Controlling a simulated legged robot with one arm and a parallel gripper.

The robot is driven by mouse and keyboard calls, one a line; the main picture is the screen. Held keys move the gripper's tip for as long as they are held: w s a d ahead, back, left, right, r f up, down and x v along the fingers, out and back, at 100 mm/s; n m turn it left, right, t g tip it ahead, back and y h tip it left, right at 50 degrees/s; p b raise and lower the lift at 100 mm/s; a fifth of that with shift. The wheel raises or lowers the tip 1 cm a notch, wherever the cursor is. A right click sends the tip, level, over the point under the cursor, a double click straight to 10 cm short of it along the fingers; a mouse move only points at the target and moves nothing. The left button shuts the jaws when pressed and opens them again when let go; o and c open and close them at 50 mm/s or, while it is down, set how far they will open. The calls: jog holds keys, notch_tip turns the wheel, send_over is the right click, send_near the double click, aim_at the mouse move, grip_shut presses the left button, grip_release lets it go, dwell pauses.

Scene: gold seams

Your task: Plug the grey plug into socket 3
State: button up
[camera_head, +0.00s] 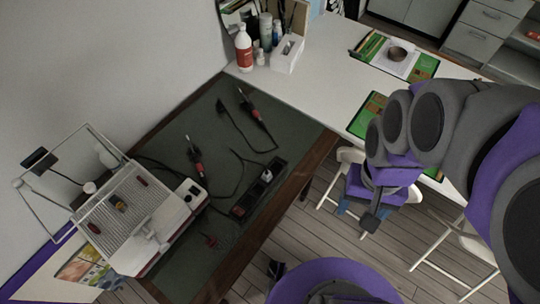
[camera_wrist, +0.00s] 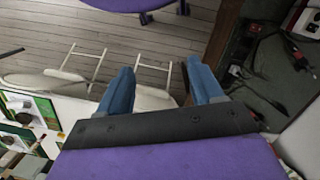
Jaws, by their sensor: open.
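A black socket strip (camera_head: 243,207) lies near the front right edge of the dark green mat. A small light grey or white plug (camera_head: 267,176) sits at its far right end; I cannot tell whether this is the grey plug. I cannot read the socket numbers, and socket 3 cannot be made out. My gripper (camera_head: 366,211) is over the floor, right of the mat's table and apart from the strip. In the wrist view its two blue fingers (camera_wrist: 162,86) are spread with nothing between them.
Red-handled tools (camera_head: 198,168) and black cables lie on the mat (camera_head: 180,125). A wire-rack device (camera_head: 125,205) stands at the left. A white table (camera_head: 320,75) holds bottles (camera_head: 243,48) and green boards (camera_head: 368,112). White folding chairs (camera_head: 345,160) stand beneath my arm.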

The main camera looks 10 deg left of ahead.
jog(key=w+a+f, duration=0.1)
jog(key=w+a, duration=0.3)
jog(key=w, duration=0.2)
jog(key=m+t+p, duration=0.1)
jog(key=m+p, duration=0.2)
jog(key=m, duration=0.1)
send_over(265, 172)
notch_tip(265, 172, down, 16)
jog(key=shift+f, duration=0.2)
notch_tip(265, 172, down, 12)
jog(key=shift+f+b, duration=0.1)
jog(key=shift+b, duration=0.8)
